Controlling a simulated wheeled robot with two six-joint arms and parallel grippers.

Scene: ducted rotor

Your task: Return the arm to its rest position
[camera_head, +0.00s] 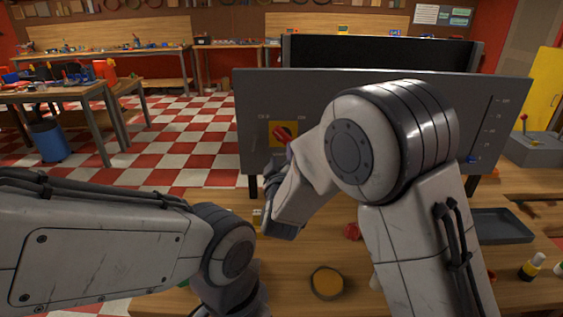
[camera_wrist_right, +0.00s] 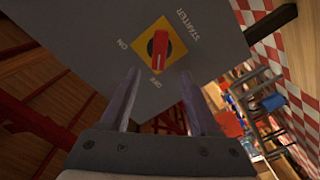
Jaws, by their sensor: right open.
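My right gripper (camera_head: 273,182) is raised in front of the grey panel (camera_head: 385,95), partly hidden by its own wrist. In the right wrist view its two fingers (camera_wrist_right: 160,95) are apart, with nothing held between them. A red knob (camera_head: 282,133) on a yellow plate is on the panel just beyond the fingers. In the right wrist view the knob (camera_wrist_right: 160,50) lies ahead of the fingertips, apparently clear of them, with ON, OFF and STARTER lettering around it. My left arm (camera_head: 110,245) reaches in from the left; its gripper is not visible.
Other benches stand at the left. Checkered floor is open between them.

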